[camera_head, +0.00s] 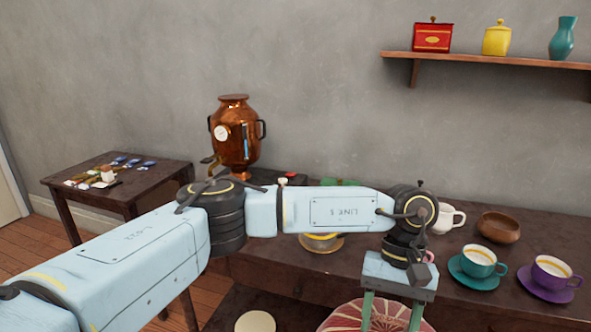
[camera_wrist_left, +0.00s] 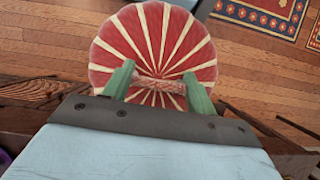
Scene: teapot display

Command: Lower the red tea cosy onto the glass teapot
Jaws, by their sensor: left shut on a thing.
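The red tea cosy (camera_head: 343,318) with cream stripes is at the bottom edge of the head view, partly cut off. It fills the top middle of the left wrist view (camera_wrist_left: 152,30), its round top facing the camera. My left gripper (camera_head: 391,314) has green fingers, which also show in the left wrist view (camera_wrist_left: 159,82). They are shut on the cosy's rope loop, and the cosy hangs below them in front of the dark table. A vessel with a yellow band (camera_head: 320,243) on a round base may be the glass teapot. My left arm hides most of it. My right gripper is not in view.
The dark table (camera_head: 405,285) also holds a copper samovar (camera_head: 237,140), a white jug (camera_head: 446,218), a wooden bowl (camera_head: 498,228), a teal cup (camera_head: 479,258) and a purple cup (camera_head: 551,270). A side table (camera_head: 75,183) stands left. A wall shelf (camera_head: 480,60) holds jars.

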